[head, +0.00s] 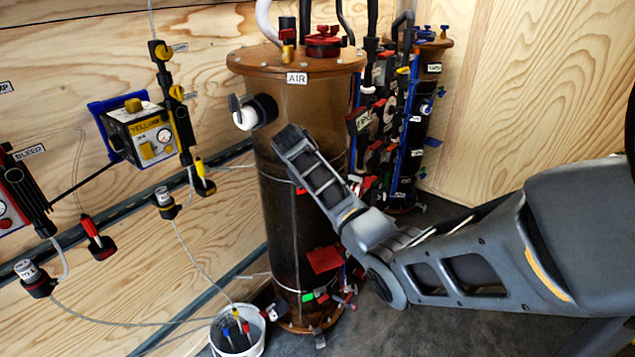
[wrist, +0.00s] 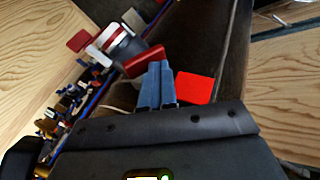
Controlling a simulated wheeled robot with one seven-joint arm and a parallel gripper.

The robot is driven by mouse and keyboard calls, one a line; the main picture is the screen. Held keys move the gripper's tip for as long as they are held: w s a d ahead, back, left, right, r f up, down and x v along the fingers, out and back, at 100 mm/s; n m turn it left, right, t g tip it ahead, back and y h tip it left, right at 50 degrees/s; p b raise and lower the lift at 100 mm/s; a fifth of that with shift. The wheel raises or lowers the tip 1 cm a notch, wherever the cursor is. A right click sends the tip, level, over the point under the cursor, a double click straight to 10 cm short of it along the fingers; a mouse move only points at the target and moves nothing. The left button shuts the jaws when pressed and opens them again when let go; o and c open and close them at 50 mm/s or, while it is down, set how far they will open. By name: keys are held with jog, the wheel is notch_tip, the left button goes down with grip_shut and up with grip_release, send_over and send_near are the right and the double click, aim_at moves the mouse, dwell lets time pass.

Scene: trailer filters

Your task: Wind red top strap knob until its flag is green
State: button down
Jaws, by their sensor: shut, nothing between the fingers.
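My gripper (wrist: 160,68) is shut and empty in the wrist view, its blue-grey fingers in front of the brown tank. A bright red flag (wrist: 195,88) is just right of the fingers. A dark red block (wrist: 140,62) is just left of the fingertips, below a red-and-white cylindrical part (wrist: 122,46). I cannot tell which part is the strap knob, or whether the fingers touch it. In the head view, my arm crosses the tank (head: 278,215) and my fingers cannot be made out. A small red piece (head: 301,190) shows on the upper strap, left of my arm.
A green flag (head: 308,297) and a red plate (head: 325,260) are low on the tank. A second column (head: 408,130) with many fittings stands behind right. A white bucket (head: 250,340) is at the tank's left foot. Wall pumps and hoses (head: 145,135) are at left.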

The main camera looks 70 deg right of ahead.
jog(key=shift+s+f+g+h, duration=0.15)
jog(key=shift+f+g+h, duration=0.1)
jog(key=shift+g+h, duration=0.05)
jog(key=shift+s, duration=0.1)
dwell(0.4)
